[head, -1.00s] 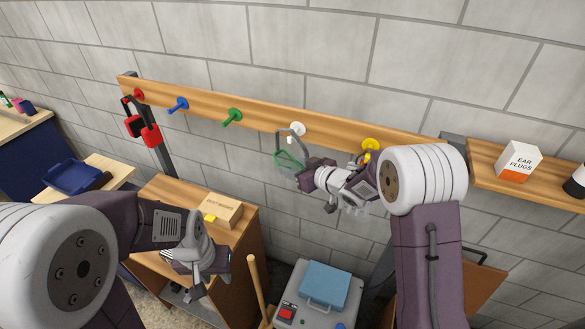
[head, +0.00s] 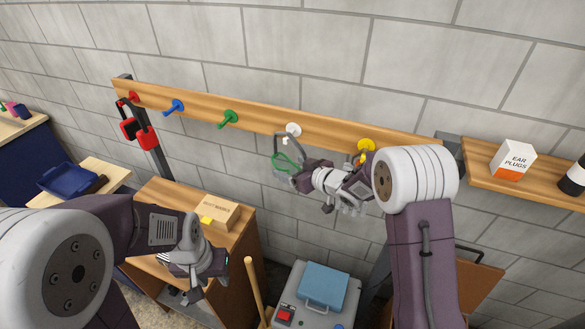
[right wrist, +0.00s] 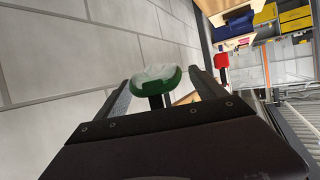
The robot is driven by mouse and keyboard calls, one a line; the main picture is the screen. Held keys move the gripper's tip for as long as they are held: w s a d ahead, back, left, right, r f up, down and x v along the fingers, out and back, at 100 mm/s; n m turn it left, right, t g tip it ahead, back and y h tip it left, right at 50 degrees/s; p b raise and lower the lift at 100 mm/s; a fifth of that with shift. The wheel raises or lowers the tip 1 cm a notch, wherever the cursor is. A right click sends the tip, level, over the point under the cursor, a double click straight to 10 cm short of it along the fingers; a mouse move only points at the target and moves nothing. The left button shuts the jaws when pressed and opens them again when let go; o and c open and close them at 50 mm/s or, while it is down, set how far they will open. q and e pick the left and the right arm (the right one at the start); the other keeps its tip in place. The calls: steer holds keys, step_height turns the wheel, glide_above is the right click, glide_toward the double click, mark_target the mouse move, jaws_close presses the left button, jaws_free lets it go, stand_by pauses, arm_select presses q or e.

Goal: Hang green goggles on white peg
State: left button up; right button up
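The green goggles (head: 284,162) hang below the white peg (head: 292,129), with their grey strap looping up close to it. I cannot tell for sure whether the strap bears on the peg. My right gripper (head: 299,178) is just right of the goggles. In the right wrist view its fingers stand apart on either side of the goggles (right wrist: 158,80), which show beyond the fingers with a dark piece below them. My left gripper (head: 212,268) is low at the left, far from the peg board; its fingers are too unclear to judge.
The wooden peg board (head: 255,119) also bears red, blue, green and yellow pegs. Red ear muffs (head: 137,131) hang at the red peg. A shelf with an ear plugs box (head: 513,159) is at the right. A cabinet with a cardboard box (head: 219,211) stands below.

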steer(key=b+v, duration=0.2)
steer(key=v, duration=0.7)
steer(key=shift+d, duration=0.1)
stand_by(0.3)
